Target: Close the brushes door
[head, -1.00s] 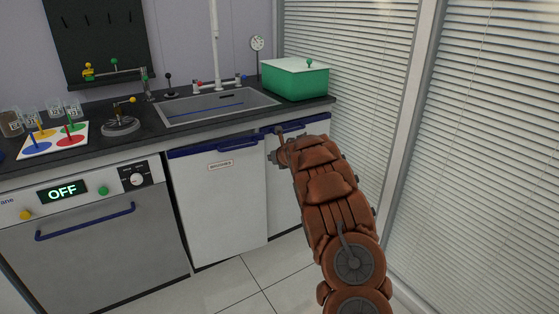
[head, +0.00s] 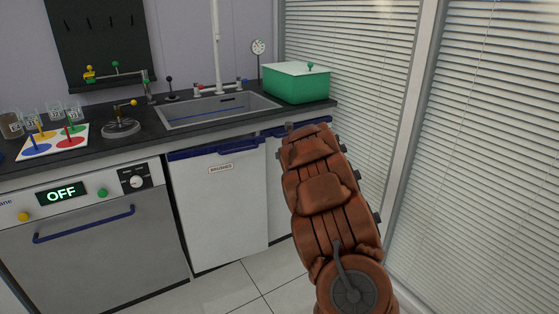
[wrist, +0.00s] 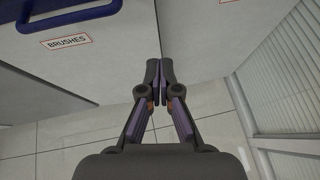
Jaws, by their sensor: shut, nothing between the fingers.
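The brushes door (head: 220,215) is a white cabinet front below the sink, with a BRUSHES label and a blue handle along its top. In the wrist view the door (wrist: 70,85) fills the upper left. Its lower edge seems to stand a little forward of the panel to its right, but I cannot tell whether it is fully shut. My gripper (wrist: 159,70) is shut and empty, with its fingertips over the seam at the door's right edge. I cannot tell whether they touch it. In the head view my arm mostly hides the gripper.
A second white panel (wrist: 203,35) with a blue handle adjoins on the right. A grey appliance (head: 105,235) reading OFF stands to the left. Window blinds (head: 480,150) close off the right side. The tiled floor (head: 240,288) is clear in front. A green box (head: 296,86) sits on the counter.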

